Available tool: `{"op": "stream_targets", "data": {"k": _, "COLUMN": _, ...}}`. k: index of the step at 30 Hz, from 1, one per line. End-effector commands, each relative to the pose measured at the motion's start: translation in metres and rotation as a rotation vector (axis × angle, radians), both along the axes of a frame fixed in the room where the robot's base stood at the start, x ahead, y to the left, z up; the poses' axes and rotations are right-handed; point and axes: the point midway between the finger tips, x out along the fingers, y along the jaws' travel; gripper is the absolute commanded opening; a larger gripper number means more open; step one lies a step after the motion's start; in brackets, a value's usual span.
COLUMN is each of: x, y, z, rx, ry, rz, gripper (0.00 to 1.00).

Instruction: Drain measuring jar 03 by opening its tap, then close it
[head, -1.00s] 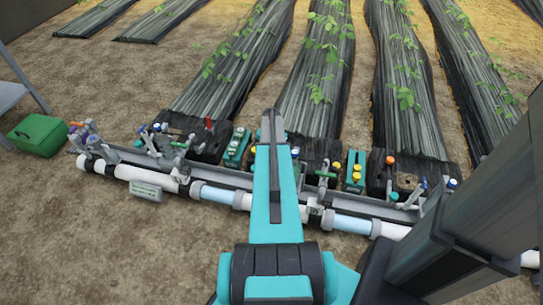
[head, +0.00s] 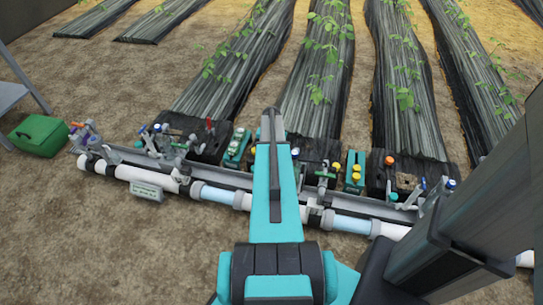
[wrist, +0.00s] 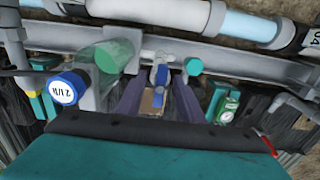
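In the wrist view, a blue tap lever (wrist: 161,74) stands on a pale fitting between the two fingers of my gripper (wrist: 158,100). The fingers are apart, one on each side of the lever, and I see no firm contact. A clear greenish cylinder (wrist: 116,54), perhaps a measuring jar, lies left of the fingers in the picture. A blue cap with a white label (wrist: 66,88) is beside it. I cannot read a jar number 03. In the head view, my arm hides the gripper and the fittings behind it.
A grey channel (wrist: 240,60) and a white pipe (wrist: 180,14) run across the wrist view. A green-capped part (wrist: 193,66) stands close right of the fingers. In the head view, taps and levers crowd the rail; a green box (head: 39,135) lies at left on open soil.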

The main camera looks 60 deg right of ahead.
Motion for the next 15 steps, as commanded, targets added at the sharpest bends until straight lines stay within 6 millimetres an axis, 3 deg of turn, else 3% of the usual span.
{"op": "stream_targets", "data": {"k": 15, "x": 0.000, "y": 0.000, "z": 0.044, "rx": -0.001, "ry": 0.000, "rz": 0.000, "gripper": 0.34}}
